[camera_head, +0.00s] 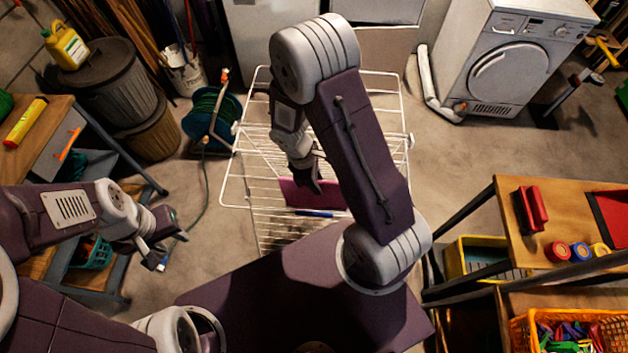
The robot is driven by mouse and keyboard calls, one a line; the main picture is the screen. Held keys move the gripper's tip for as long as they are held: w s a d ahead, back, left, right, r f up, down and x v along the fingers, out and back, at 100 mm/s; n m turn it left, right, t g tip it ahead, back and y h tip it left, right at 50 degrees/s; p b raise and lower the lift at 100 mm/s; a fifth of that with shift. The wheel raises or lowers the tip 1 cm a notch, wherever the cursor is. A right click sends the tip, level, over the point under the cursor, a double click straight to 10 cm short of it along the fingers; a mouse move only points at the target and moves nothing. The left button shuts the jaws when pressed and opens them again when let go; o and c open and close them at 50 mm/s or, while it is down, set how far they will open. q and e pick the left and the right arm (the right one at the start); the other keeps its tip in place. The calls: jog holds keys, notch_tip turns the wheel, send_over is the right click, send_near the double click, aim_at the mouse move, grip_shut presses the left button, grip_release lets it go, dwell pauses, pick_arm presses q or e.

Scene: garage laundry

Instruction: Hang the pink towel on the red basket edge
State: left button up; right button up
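The pink towel (328,199) lies on the white wire drying rack (235,197) in the middle of the head view, partly hidden by my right arm. My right gripper (308,180) points down over the rack at the towel's upper edge. Whether its fingers hold cloth cannot be told. My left gripper (167,249) hangs empty to the left of the rack, its fingers apart. No clearly red basket shows. A red flat object or bin (611,212) is cut off at the right edge, and an orange basket (522,333) stands at the lower right.
A wooden workbench (513,240) on the right holds a red tool and tape rolls. A yellow crate (455,262) sits beside it. A hose reel (209,115) and bins stand left of the rack, a dryer (507,62) behind right. Floor right of the rack is clear.

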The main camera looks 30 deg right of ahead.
jog(key=shift+s+d, duration=0.1)
grip_shut()
notch_tip(320, 180, up, 9)
jog(key=p, duration=0.9)
jog(key=shift+r, duration=0.1)
